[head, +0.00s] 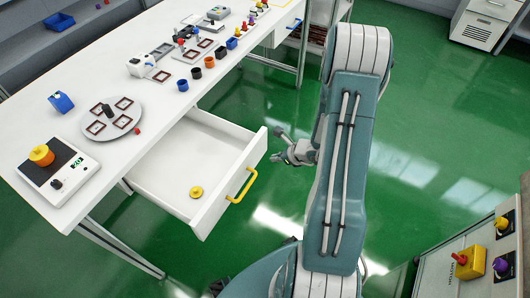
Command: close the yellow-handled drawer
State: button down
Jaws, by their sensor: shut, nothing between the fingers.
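The drawer (164,168) with the yellow handle (242,185) is pulled out from under the white table, toward the right. A small round yellow piece (196,192) lies inside it, near the front. My gripper (276,144) is to the right of the drawer's front panel, near its far corner. It appears apart from the drawer and the handle. Its fingers are small in this view and look shut, with nothing held. My arm hides part of the floor to the right.
The white table (110,62) carries a scale (58,170) with an orange piece, a round plate (112,132) with square frames, a blue bin (61,102) and several small coloured pieces. A control box (450,275) stands at the lower right. Green floor (430,130) is open to the right.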

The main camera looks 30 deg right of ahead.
aim_at(259, 154)
jog(key=shift+w+a, duration=0.55)
jog(key=shift+w, duration=0.35)
jog(key=shift+w+a, duration=0.5)
jog(key=shift+w, duration=0.4)
